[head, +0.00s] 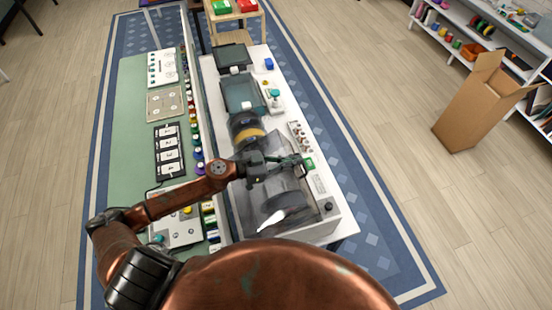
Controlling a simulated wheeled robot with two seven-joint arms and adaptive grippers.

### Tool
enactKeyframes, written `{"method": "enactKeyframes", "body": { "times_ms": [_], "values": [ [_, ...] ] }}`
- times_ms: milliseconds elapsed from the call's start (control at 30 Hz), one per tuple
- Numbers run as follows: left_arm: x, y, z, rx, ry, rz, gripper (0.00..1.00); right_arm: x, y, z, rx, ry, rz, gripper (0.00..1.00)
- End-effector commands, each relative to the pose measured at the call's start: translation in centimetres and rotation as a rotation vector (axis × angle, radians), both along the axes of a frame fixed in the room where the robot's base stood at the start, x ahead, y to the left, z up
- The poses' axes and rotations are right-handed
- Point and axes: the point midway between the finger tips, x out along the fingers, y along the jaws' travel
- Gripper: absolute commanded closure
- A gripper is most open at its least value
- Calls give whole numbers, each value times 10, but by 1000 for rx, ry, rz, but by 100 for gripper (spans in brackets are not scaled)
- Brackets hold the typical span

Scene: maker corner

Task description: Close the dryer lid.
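The dryer (322,190) is a pale box on the white bench, with a dark round spool shape in its near part and a front panel with a knob on its right side. Its smoky see-through lid (248,205) shows around the spool; my arm partly covers it, and I cannot tell its exact angle. My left gripper (299,161) reaches in from the left over the dryer's far part, its fingers by a green tag. I cannot tell whether it touches the lid or is open. My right gripper is not in view.
A spool with a yellow band (249,135) lies just beyond the dryer. Dark trays and small parts stand farther along the white bench (262,55). A green bench (132,125) with several boards is at left. A cardboard box (470,112) stands on the floor at right.

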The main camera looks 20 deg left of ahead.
Motion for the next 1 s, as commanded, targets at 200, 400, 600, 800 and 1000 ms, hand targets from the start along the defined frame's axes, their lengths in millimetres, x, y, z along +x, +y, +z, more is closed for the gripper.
{"method": "enactKeyframes", "body": {
  "times_ms": [200,400,600,800,1000],
  "values": [
    [-1,1,11,1,1,-2,100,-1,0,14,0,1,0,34],
    [-3,4,34,0,0,-6,100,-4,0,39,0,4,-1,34],
    [-16,20,44,4,0,-8,100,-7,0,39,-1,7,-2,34],
    [-39,49,61,2,2,-6,100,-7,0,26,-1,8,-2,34],
    [-55,69,76,1,1,-7,100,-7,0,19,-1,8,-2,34]
  ]
}}
